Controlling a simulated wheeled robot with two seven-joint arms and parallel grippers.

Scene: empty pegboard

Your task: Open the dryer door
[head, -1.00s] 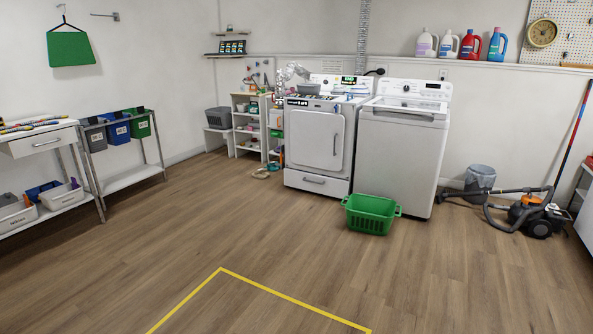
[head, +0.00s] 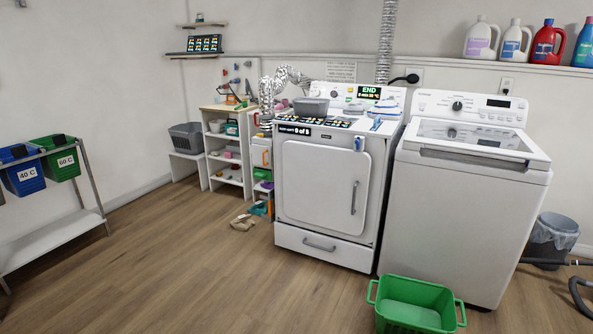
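The white dryer (head: 300,225) stands against the back wall, left of the washer. Its square front door (head: 318,185) is shut, with a vertical handle (head: 354,190) on the door's right side. A display on its back panel reads "END". A drawer (head: 320,246) with a horizontal handle sits below the door. Neither of my grippers shows in the head view.
A white top-loading washer (head: 465,215) stands close on the dryer's right. A green basket (head: 415,305) sits on the floor in front of the washer. Shoes (head: 242,222) lie left of the dryer. The wooden floor (head: 210,280) before the dryer is clear.

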